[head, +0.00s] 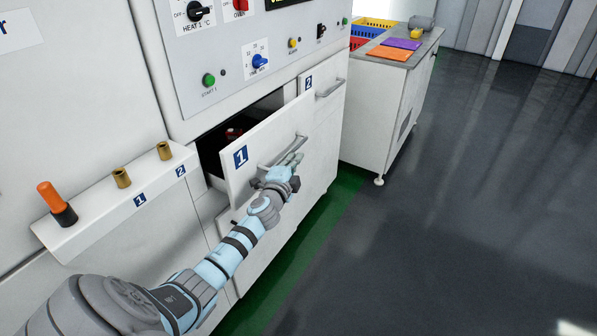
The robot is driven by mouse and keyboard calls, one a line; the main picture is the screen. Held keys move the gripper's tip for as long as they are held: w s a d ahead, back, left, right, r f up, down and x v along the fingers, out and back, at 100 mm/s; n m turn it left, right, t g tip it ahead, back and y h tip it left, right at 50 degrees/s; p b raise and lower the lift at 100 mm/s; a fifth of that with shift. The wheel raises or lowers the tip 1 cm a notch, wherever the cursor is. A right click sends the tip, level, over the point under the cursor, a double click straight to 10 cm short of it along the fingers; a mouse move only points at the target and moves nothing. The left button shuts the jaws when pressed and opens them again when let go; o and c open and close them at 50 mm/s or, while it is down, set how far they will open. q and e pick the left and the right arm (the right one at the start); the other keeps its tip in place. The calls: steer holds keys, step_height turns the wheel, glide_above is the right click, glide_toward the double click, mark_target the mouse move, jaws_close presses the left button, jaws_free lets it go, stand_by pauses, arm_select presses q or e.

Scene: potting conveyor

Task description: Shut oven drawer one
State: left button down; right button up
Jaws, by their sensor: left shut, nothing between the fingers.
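Oven drawer one (266,140) has a white front with a blue "1" label and stands pulled out from the cabinet. Its dark inside shows behind the front, with a small red thing (233,133) in it. A bar handle (283,150) runs across the front. My left gripper (293,160) is shut and empty, at the drawer front close to the handle. I cannot tell whether it touches the handle or the front. My right gripper is not in view.
Drawer two (323,84) beside it is closed. A control panel (250,45) with knobs and buttons is above. A ledge (100,215) with brass sockets and an orange-handled tool (57,203) is at left. A side table (385,75) stands behind. The floor at right is clear.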

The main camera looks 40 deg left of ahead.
arm_select(q)
steer(key=a, duration=0.3)
steer(key=a+b, duration=0.1)
steer(key=a, duration=0.2)
steer(key=s+a+b, duration=0.1)
steer(key=a, duration=0.2)
steer(key=shift+a, duration=0.25)
steer(key=d+p, duration=0.1)
steer(key=d, duration=0.1)
steer(key=d+r+p, duration=0.1)
steer(key=d, duration=0.1)
steer(key=shift+w+d+r+p, duration=0.1)
steer(key=shift+p, duration=0.25)
glide_toward(267, 150)
steer(key=w, duration=0.1)
steer(key=d+f, duration=0.1)
steer(key=w, duration=0.1)
steer(key=shift+w+d+f, duration=0.3)
steer(key=shift+w+d, duration=0.05)
steer(key=shift+d, duration=0.05)
